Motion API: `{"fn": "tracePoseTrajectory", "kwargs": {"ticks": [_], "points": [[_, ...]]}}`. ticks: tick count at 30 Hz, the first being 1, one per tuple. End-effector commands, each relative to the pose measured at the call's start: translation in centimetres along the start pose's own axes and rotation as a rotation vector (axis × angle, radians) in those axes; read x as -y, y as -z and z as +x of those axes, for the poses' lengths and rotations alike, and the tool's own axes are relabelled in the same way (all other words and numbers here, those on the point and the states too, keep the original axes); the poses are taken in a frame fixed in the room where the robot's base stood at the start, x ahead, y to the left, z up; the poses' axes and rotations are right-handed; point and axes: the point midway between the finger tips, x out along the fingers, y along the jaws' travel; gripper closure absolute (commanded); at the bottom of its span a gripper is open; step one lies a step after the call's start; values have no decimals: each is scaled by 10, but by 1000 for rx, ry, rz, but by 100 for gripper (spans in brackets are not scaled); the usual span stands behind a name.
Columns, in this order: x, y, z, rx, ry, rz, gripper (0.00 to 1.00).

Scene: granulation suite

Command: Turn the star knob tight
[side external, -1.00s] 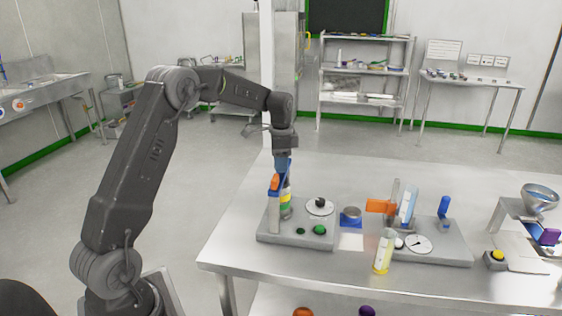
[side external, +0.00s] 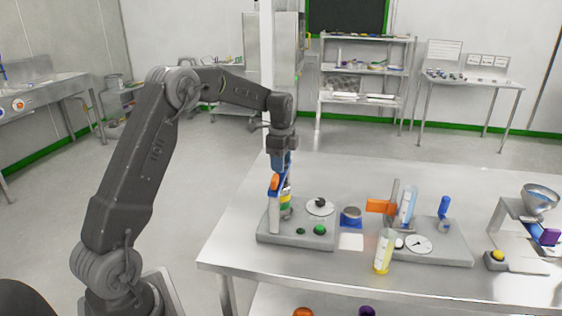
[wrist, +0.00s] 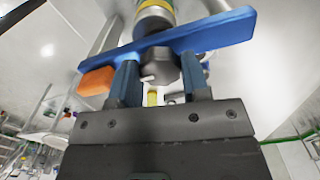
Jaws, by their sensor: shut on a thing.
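The star knob (wrist: 158,66) is dark grey and lobed. In the wrist view it sits between the two blue fingers of my gripper (wrist: 157,80), which are shut on it. A blue bar (wrist: 222,32) crosses just beyond the knob, with an orange block (wrist: 96,80) at its left end. In the side view my gripper (side external: 281,160) points down at the top of the post fixture on the grey base plate (side external: 270,238). The knob is hidden there by the fingers and the bar. A yellow and green banded cylinder (side external: 286,197) stands below.
The plate also holds a dial with a black knob (side external: 320,204) and green buttons (side external: 319,230). The table's front left is clear.

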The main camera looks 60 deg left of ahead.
Motion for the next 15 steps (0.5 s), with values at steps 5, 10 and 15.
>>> {"fn": "tracePoseTrajectory", "kwargs": {"ticks": [5, 10, 15], "points": [[0, 1, 0, -1, 2, 2, 81], [0, 1, 0, -1, 2, 2, 45], [0, 1, 0, -1, 1, 1, 32]]}}
